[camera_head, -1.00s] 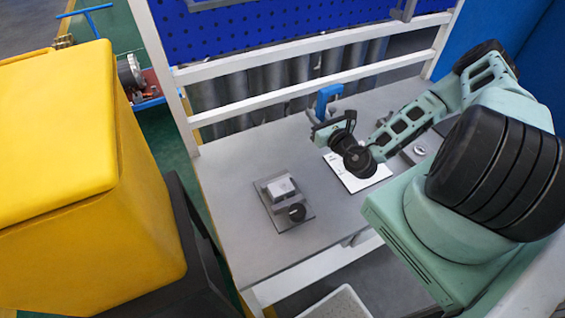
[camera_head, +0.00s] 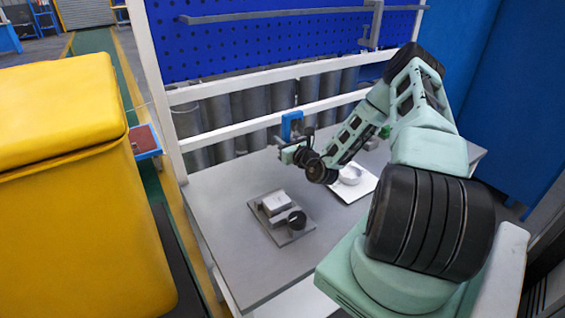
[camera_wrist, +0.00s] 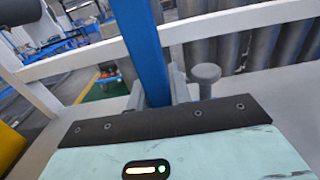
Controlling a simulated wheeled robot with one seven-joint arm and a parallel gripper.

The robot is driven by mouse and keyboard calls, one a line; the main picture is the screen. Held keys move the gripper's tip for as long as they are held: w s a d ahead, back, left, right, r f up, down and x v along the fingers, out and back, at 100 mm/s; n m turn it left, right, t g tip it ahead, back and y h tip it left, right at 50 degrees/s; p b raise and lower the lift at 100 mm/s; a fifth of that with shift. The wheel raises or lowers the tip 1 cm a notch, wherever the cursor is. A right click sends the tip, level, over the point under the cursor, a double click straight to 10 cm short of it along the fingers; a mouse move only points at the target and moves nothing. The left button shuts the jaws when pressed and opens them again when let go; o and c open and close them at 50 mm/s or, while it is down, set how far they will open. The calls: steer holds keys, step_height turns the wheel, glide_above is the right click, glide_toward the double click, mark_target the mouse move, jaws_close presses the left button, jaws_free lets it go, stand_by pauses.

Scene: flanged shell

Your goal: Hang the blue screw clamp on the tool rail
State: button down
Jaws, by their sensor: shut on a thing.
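The blue screw clamp (camera_head: 291,124) is upright in my gripper (camera_head: 290,146), above the back part of the grey table. In the wrist view its blue bar (camera_wrist: 142,45) rises between the jaws (camera_wrist: 160,92), with a grey round-headed screw part (camera_wrist: 207,74) to the right. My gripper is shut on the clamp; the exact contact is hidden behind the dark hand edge. The tool rail (camera_head: 270,14) is a grey bar across the blue pegboard, above and behind the clamp and apart from it. A grey clamp-like piece (camera_head: 374,24) is at the rail's right part.
White frame bars (camera_head: 250,83) cross behind the table (camera_head: 240,255), below the pegboard. A grey fixture plate with a block (camera_head: 275,203) and a white sheet (camera_head: 352,183) with a round part lie on the table. A large yellow box (camera_head: 70,190) stands at left.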

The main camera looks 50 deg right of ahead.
steer(key=shift+f+p, duration=0.4)
steer(key=shift+f, duration=2.75)
steer(key=shift+f, duration=0.15)
steer(key=c, duration=1.3)
jaws_free()
